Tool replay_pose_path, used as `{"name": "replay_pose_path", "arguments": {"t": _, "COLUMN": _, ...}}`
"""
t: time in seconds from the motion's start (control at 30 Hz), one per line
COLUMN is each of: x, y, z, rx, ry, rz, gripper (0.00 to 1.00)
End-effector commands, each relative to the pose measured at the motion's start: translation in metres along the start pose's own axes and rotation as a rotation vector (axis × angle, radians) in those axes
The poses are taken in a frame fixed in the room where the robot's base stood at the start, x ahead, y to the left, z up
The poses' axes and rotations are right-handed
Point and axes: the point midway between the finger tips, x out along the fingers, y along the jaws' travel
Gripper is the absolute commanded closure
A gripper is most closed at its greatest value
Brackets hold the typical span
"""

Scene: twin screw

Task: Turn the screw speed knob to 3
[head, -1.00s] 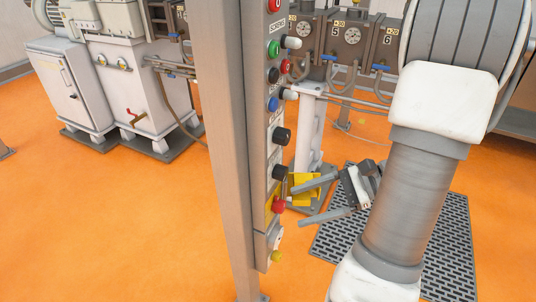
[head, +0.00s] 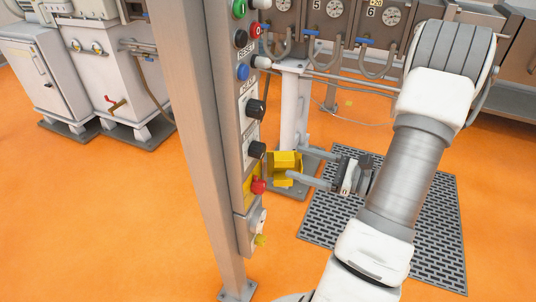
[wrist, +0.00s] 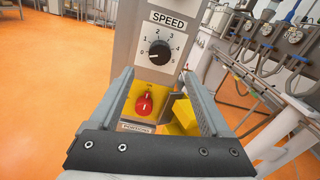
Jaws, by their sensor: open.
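The speed knob (wrist: 159,53) is a round black knob on a grey panel face under a SPEED label, with a dial numbered from 0 to 5. Which number its pointer marks is too small to read surely. In the head view, the lower black knob (head: 257,150), just above the red knob, appears to be the same one, seen from the side. My gripper (wrist: 158,74) is open and empty, its fingers pointing toward the panel, with the speed knob showing just beyond the fingertips. In the head view my gripper (head: 296,165) is right of the panel, apart from it.
A red knob (wrist: 144,104) on a yellow plate sits below the speed knob, between my fingers in the wrist view. Another black knob (head: 256,109) sits above it. A grey post (head: 200,150) stands left of the panel. A yellow box (head: 284,165) is behind my gripper.

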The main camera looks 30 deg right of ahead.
Motion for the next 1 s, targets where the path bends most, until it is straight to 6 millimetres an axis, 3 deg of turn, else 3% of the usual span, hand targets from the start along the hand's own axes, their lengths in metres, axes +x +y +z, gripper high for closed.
{"name": "replay_pose_path", "arguments": {"t": 0.2, "x": 0.048, "y": 0.001, "z": -0.001, "rx": 0.000, "ry": -0.001, "rz": 0.005, "gripper": 0.19}}
{"name": "replay_pose_path", "arguments": {"t": 0.43, "x": 0.082, "y": 0.001, "z": -0.001, "rx": 0.000, "ry": 0.000, "rz": 0.004, "gripper": 0.19}}
{"name": "replay_pose_path", "arguments": {"t": 0.87, "x": 0.092, "y": 0.001, "z": 0.000, "rx": 0.000, "ry": 0.001, "rz": 0.001, "gripper": 0.19}}
{"name": "replay_pose_path", "arguments": {"t": 1.0, "x": 0.092, "y": 0.001, "z": 0.000, "rx": 0.000, "ry": 0.001, "rz": 0.001, "gripper": 0.42}}
